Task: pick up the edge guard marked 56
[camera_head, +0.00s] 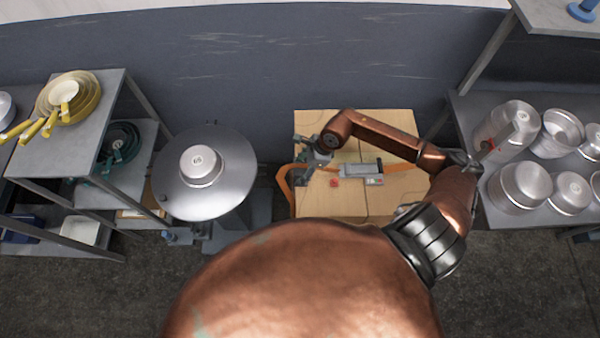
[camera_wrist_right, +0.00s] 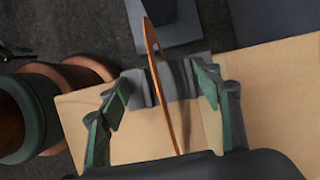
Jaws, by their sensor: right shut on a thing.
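My right gripper (camera_head: 303,163) is at the left edge of a cardboard box (camera_head: 390,207). In the right wrist view its two green-padded fingers (camera_wrist_right: 160,93) are shut on a grey edge guard (camera_wrist_right: 180,80), which spans the gap between them at the box edge. An orange strap (camera_wrist_right: 160,75) runs past the guard between the fingers. In the head view the strap (camera_head: 283,182) bulges out beyond the box's left side. No number can be read on the guard. My left gripper is not in view.
A grey strap device (camera_head: 350,171) and a small red item (camera_head: 334,183) are on the box top. A round metal table (camera_head: 240,160) with a lidded pot (camera_head: 200,165) stands left. Shelves with pans (camera_head: 78,95) and pots (camera_head: 520,185) flank the scene.

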